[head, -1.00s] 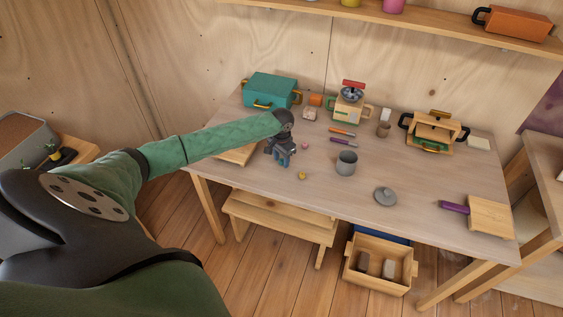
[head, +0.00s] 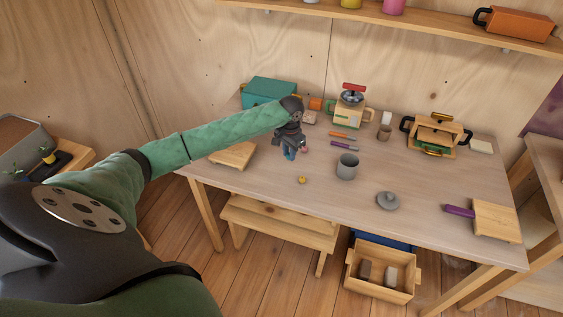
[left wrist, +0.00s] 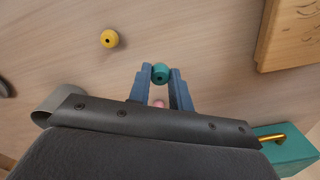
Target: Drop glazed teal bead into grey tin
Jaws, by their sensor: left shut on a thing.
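The glazed teal bead (left wrist: 159,73) is gripped between the blue fingertips of my left gripper (left wrist: 160,80) in the left wrist view. My right gripper is not in view.
A yellow bead (head: 302,180) and a pink bead (head: 304,149) lie near the gripper. A grey lid (head: 388,201) lies right of the tin. Two pens (head: 344,145) lie behind the tin. A wooden board (head: 233,155) is at the left, and a teal box (head: 268,90) stands behind.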

